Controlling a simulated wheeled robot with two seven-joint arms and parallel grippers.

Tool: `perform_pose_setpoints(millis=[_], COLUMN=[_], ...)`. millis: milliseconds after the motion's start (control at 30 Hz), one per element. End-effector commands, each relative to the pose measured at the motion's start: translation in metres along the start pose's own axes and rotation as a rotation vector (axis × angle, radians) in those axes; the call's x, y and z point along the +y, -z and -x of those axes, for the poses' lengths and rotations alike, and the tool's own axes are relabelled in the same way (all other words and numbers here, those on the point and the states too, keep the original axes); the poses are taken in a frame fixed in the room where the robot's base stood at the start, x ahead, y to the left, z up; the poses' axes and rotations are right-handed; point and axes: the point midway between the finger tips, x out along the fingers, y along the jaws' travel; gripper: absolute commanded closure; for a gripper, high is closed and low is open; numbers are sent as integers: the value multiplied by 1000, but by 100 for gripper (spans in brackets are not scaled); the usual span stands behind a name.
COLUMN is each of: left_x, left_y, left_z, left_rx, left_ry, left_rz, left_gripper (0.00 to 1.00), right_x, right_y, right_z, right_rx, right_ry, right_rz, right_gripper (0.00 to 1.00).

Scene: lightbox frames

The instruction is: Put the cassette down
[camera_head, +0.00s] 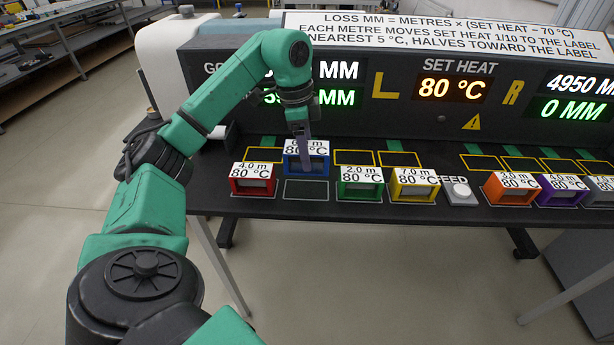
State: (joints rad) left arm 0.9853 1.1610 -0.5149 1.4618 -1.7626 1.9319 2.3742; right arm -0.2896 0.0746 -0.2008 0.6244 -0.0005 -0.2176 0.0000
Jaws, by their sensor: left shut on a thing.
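The blue cassette (318,166) has a white top label whose lower line reads 80 °C; its upper line is partly hidden by my gripper. My left gripper (305,160) reaches down from above and is shut on it. The cassette is at the back row of yellow-outlined slots, just behind an empty grey slot (306,190) in the front row. I cannot tell whether its underside touches the table. My right gripper is out of view.
Front-row cassettes are red (254,186), green (360,190), yellow (414,192), orange (510,195), purple (560,198) and grey (597,200). A FEED button (461,191) sits among them. Empty yellow outlines (355,157) lie behind. A display panel (450,88) stands at the back.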

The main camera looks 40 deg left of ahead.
Motion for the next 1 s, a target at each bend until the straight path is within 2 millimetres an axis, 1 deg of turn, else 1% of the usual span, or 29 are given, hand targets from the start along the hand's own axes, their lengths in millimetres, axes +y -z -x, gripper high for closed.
perform_pose_setpoints(millis=[33, 200, 333, 400, 600, 700, 733, 767, 800, 1000], left_x=[0, 0, 1, 0, 0, 0, 0, 0, 0, 0], left_y=[-4, -7, -10, -11, -10, -11, -11, -11, -11, -11], left_z=[-13, -41, -64, -70, -69, -73, -73, -72, -72, -72], left_rx=[-6, -3, -2, 0, 1, 0, 0, 0, 0, 0], left_ry=[-2, -1, -2, 0, 1, 1, 1, 1, 1, 1], left_rz=[1, 1, 0, 0, 0, 0, 0, 0, 0, 0], left_gripper=[100, 100, 100, 100, 100, 100, 28, 16, 2, 2], right_x=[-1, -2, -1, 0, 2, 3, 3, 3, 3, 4], right_y=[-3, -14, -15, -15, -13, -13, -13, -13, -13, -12], right_z=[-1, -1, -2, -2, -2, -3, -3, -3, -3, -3], right_rx=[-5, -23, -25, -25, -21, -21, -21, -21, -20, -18], right_ry=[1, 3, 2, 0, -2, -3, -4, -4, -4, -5], right_rz=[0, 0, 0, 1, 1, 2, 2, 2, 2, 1], right_gripper=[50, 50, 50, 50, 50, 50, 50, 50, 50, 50])
